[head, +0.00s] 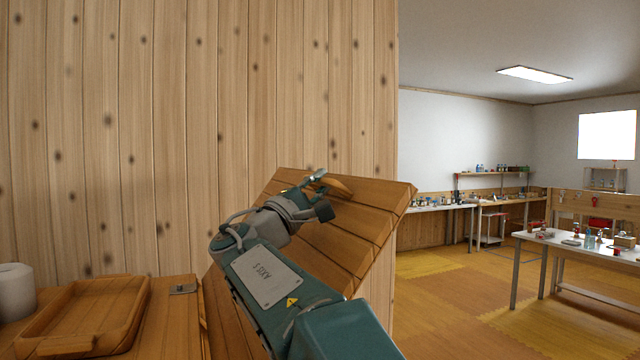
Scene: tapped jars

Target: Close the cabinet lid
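The cabinet lid (350,240) is a wooden plank panel, raised and tilted, in the middle of the head view. Its upper edge runs from the wooden wall toward the right. My gripper (317,183) is at the lid's upper part, in front of it in the picture, beside a rounded wooden piece. I cannot tell whether it touches the lid, and its fingers are too small and overlapped to read. My arm covers much of the lid's left and lower part. The cabinet top (175,325) is wood and shows at lower left, with a small metal plate on it.
A wooden tray (85,315) with a handle lies on the cabinet top, beside a white roll (15,290). A plank wall (190,130) stands close behind. At right, open floor (450,300) leads to a white table (575,245) holding small items and to benches farther back.

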